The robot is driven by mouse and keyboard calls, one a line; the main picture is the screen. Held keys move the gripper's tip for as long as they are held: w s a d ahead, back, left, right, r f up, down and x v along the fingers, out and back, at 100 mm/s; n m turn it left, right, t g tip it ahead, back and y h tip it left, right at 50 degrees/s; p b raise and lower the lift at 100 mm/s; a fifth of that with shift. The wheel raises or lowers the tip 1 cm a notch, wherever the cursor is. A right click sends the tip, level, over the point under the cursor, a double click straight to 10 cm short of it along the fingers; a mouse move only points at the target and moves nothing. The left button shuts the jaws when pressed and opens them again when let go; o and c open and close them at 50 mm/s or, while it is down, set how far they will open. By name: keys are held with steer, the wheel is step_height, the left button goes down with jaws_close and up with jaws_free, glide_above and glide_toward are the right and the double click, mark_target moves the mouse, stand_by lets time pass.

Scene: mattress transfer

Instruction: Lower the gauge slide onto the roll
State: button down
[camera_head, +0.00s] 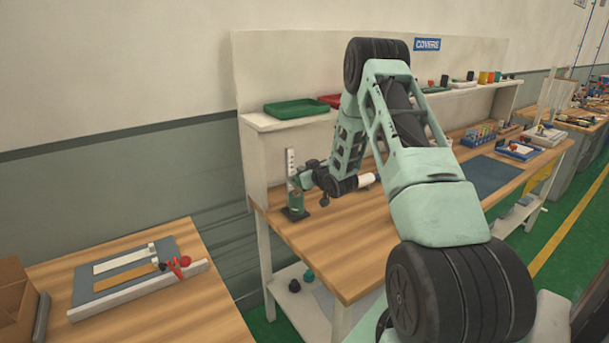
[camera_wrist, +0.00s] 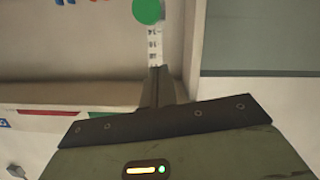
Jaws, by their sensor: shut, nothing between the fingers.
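A gauge with a white marked post (camera_head: 290,163) stands upright on a black base (camera_head: 295,214) at the left end of the workbench. A dark green upright piece (camera_head: 296,201) stands at the post's foot; I cannot tell whether it is the roll. My gripper (camera_head: 297,181) is at the post, just above this piece. In the wrist view my gripper (camera_wrist: 158,72) is shut and empty, its fingers together in front of the marked strip (camera_wrist: 154,45). A round green disc (camera_wrist: 148,11) covers part of the strip, beyond the fingertips. I cannot make out the slide for certain or whether my fingers touch it.
A green tray (camera_head: 296,108) and a red tray (camera_head: 329,101) sit on the shelf above. A white cylinder (camera_head: 367,180) shows beside my arm. A blue-grey mat (camera_head: 487,175) lies on the workbench (camera_head: 350,262). The bench front is clear.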

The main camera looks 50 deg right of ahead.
steer(key=f, duration=0.2)
steer(key=f+p, duration=0.1)
steer(key=f, duration=0.1)
steer(key=shift+d, duration=0.4)
step_height(320, 180, down, 4)
steer(key=b, duration=0.4)
steer(key=shift+f, duration=0.1)
